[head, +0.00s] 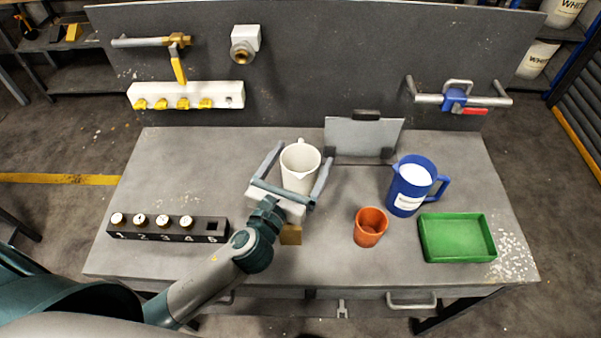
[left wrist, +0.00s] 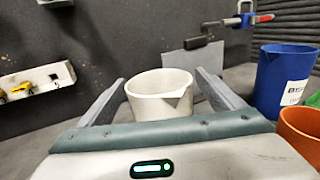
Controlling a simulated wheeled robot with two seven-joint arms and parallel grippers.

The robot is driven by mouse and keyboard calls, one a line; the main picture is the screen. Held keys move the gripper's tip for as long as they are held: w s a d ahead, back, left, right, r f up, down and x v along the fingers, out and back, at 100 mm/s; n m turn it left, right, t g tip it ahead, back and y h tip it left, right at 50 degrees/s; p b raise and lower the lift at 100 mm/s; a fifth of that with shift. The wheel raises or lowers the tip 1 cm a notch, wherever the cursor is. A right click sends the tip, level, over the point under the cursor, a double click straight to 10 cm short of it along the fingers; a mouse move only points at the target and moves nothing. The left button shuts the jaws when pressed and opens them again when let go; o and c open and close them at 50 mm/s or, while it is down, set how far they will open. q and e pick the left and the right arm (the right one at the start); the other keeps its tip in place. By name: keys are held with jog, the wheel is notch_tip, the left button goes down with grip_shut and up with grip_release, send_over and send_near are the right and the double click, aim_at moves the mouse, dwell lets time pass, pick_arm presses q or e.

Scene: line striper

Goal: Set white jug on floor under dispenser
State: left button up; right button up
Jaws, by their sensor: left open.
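The white jug (head: 300,163) stands upright on the grey workbench, near its middle, and looks empty. It also shows in the left wrist view (left wrist: 160,93), between the fingers. My left gripper (head: 298,168) is open, with one finger on each side of the jug; gaps show between the fingers and the jug in the wrist view. A white fitting with a brass outlet (head: 243,46) is on the back panel, and a pipe with a brass valve and yellow lever (head: 178,62) is left of it. I cannot tell which is the dispenser. My right gripper is not seen.
A blue jug (head: 408,190) with white contents, an orange cup (head: 370,228) and a green tray (head: 470,238) stand to the right. A numbered black rack (head: 168,236) is at the front left. A grey plate (head: 362,137) stands behind. The bench's back left is clear.

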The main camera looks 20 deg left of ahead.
aim_at(307, 150)
pick_arm(q)
jog(key=shift+w+d+f+p, duration=0.2)
jog(key=shift+w+p, duration=0.25)
jog(key=shift+w, duration=0.85)
jog(key=shift+w+d+f+p, duration=0.15)
jog(key=shift+w+p, duration=0.25)
jog(key=shift+w, duration=0.85)
jog(key=shift+a, duration=0.1)
jog(key=c, duration=1.6)
jog(key=shift+c, duration=0.2)
jog(key=shift+r, duration=0.15)
jog(key=s+d+r+b, duration=0.1)
jog(key=s+d+r, duration=0.3)
jog(key=d+r, duration=0.6)
jog(key=shift+s+d+r+b, duration=0.2)
jog(key=shift+d+r+b, duration=0.15)
jog(key=shift+d, duration=0.1)
